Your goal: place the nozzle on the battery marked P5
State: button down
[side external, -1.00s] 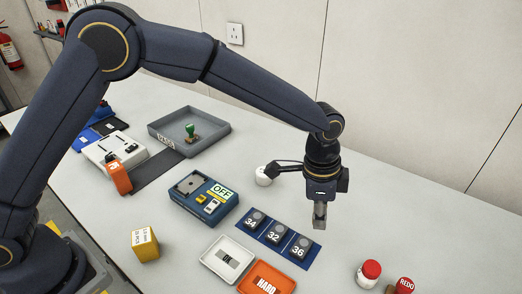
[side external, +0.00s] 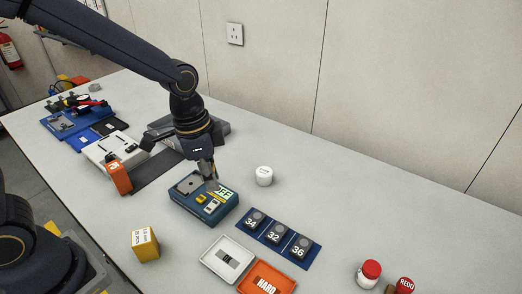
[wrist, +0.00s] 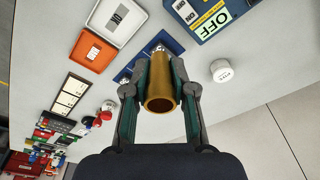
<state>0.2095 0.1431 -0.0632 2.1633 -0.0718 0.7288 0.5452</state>
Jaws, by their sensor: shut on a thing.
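My gripper (side external: 211,183) hangs over the right part of the blue OFF-marked box. In the wrist view my gripper (wrist: 160,92) is shut on a brass-coloured hollow nozzle (wrist: 159,98), with a finger on each side and its open end facing the camera. In the side view the held nozzle is too small to make out clearly. I cannot read P5 on anything, so I cannot tell which thing is the battery with that mark.
The blue OFF box (side external: 185,201) is below my gripper. A white cylinder (side external: 264,176) stands to its right. A blue mat with blocks 34, 32 and 36 (side external: 300,247), a white tray (side external: 210,263), an orange tray (side external: 250,284) and a yellow box (side external: 145,245) are nearer. The right back table is clear.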

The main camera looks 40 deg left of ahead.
jog(key=s+a+r+n+y, duration=0.1)
jog(key=s+a+r+n, duration=0.3)
jog(key=s+a+n, duration=0.65)
jog(key=s+a+r+n+y, duration=0.1)
jog(key=s+a+r+n, duration=0.2)
jog(key=s+a, duration=0.85)
send_over(115, 164)
jog(key=s, duration=0.1)
jog(key=f, duration=0.8)
jog(key=shift+d+f, duration=0.35)
jog(key=shift+f, duration=0.05)
jog(key=shift+w+a+f, duration=0.1)
jog(key=shift+f, duration=0.1)
jog(key=shift+w+a+f, duration=0.1)
jog(key=shift+w+f, duration=0.05)
jog(key=shift+f, duration=0.8)
jog(key=shift+w+a+f, duration=0.1)
jog(key=shift+f, duration=0.8)
jog(key=shift+f, duration=0.15)
